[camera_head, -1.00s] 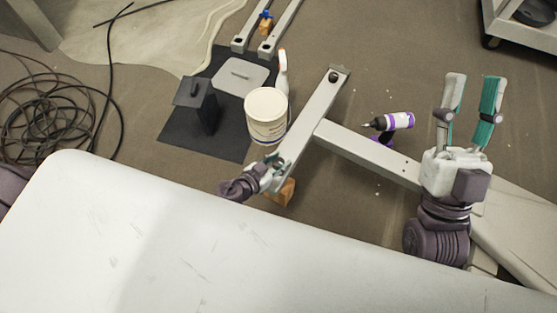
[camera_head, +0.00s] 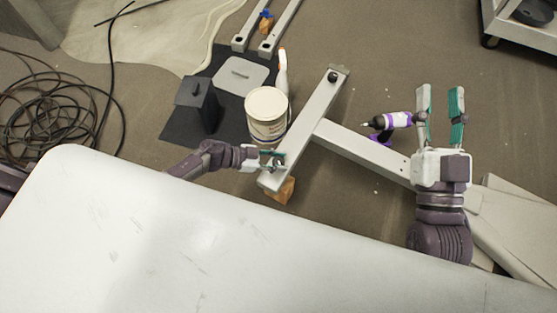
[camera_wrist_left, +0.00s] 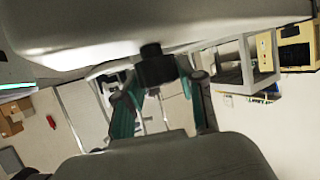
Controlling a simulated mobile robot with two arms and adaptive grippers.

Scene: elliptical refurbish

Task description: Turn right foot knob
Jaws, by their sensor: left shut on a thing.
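A grey metal T-shaped frame (camera_head: 358,152) lies on the floor, its crossbar slanting toward the table. A dark round knob (camera_head: 333,77) shows at the crossbar's far end. My left gripper (camera_head: 277,161) is at the crossbar's near end, coming in from the left. In the left wrist view, a black knob (camera_wrist_left: 155,66) hangs under a pale beam (camera_wrist_left: 230,28), between the teal fingers of my left gripper (camera_wrist_left: 163,88), which is shut on it. In the head view this knob is hard to make out behind the fingers. My right gripper (camera_head: 440,97) is open and empty, right of the frame.
A white bucket (camera_head: 267,112) and a spray bottle (camera_head: 283,72) stand left of the frame on a dark mat (camera_head: 232,140). A white tabletop (camera_head: 230,240) fills the foreground.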

